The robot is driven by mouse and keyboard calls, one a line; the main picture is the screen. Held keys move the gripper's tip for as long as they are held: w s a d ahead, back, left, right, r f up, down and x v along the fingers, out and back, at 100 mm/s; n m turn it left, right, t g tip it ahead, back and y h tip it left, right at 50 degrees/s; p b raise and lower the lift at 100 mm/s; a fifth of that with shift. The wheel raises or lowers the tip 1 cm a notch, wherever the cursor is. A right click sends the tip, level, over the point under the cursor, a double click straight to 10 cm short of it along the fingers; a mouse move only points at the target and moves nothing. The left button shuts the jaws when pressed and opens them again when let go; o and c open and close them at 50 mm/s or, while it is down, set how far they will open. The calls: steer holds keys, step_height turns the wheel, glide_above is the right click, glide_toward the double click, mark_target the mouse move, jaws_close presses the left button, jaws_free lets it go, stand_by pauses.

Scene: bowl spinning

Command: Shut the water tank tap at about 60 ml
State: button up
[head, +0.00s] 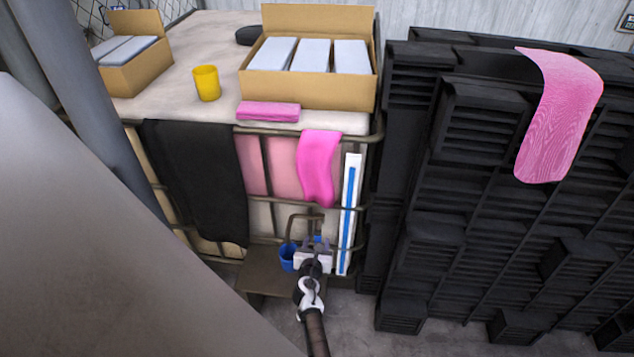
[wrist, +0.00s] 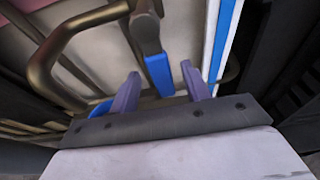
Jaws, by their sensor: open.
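The water tank (head: 262,217) stands in a metal cage, with cloths over its upper front. Its tap (wrist: 147,35) is in the wrist view, with a grey body and a blue handle (wrist: 160,74). My gripper (head: 316,243) is at the low front of the tank. In the wrist view its two purple fingers are open, one on each side of the blue handle's lower end, with visible gaps. A blue cup (head: 288,257) sits just left of my gripper; its edge also shows in the wrist view (wrist: 100,108). The water level in it cannot be seen.
A bent cage bar (wrist: 45,70) passes left of the tap. A white strip with a blue line (head: 348,210) stands to its right. A brown platform (head: 265,280) is below. Black crates (head: 450,200) stack on the right. Boxes (head: 308,95) and a yellow cup (head: 206,84) stand on top.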

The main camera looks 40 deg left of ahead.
steer(key=p+v, duration=0.3)
steer(key=v, duration=0.5)
steer(key=shift+r+p, duration=0.3)
steer(key=shift+r, duration=0.05)
steer(key=shift+w, duration=0.1)
